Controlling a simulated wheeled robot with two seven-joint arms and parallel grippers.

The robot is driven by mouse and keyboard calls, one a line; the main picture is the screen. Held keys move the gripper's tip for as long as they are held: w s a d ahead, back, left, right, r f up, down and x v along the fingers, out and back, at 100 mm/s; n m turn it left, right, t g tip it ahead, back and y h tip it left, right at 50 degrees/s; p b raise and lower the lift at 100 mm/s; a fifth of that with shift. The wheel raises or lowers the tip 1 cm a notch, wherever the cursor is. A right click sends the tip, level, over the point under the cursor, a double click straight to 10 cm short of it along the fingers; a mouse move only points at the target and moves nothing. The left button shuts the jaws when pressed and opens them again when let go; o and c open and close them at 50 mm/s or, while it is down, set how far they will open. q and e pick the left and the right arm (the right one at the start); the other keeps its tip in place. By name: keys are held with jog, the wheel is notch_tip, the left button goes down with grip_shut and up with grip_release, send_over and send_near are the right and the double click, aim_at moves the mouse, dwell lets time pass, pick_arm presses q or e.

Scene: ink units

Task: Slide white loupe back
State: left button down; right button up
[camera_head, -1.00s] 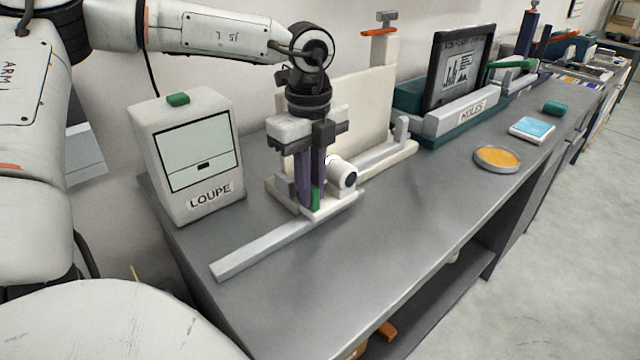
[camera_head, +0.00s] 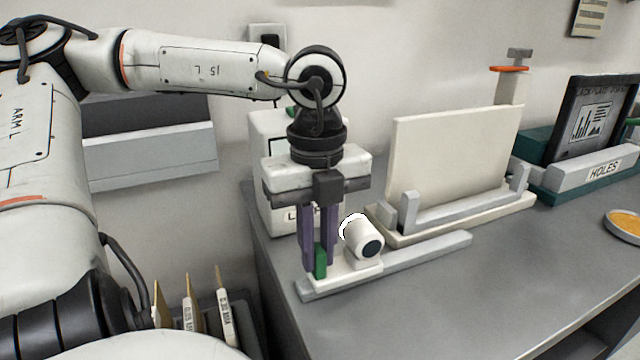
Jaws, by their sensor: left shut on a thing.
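The white loupe (camera_head: 364,240) is a short white barrel with a dark lens on a pale carriage. The carriage sits near the left end of a grey rail (camera_head: 432,249) on the bench. A green tab (camera_head: 320,264) stands up from the carriage. My left gripper (camera_head: 319,258) points down with its purple fingers shut on the green tab, just left of the barrel. The white LOUPE box (camera_head: 273,200) with a screen stands behind the gripper, and the gripper hides most of it. My right gripper is not in view.
A cream panel (camera_head: 450,160) stands in a holder behind the rail. A HOLES unit (camera_head: 598,172) with a dark-framed picture and a yellow dish (camera_head: 626,225) are at the right. The grey bench (camera_head: 440,310) is clear in front of the rail.

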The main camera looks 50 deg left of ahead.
pick_arm(q)
jog(key=shift+s, duration=0.35)
jog(key=c, duration=1.7)
grip_release()
jog(key=shift+s+a, duration=0.1)
jog(key=shift+s, duration=0.05)
jog(key=shift+r, duration=0.1)
jog(key=shift+r, duration=0.35)
notch_tip(320, 180, up, 10)
jog(key=shift+f+p, duration=0.25)
jog(key=shift+p, duration=0.1)
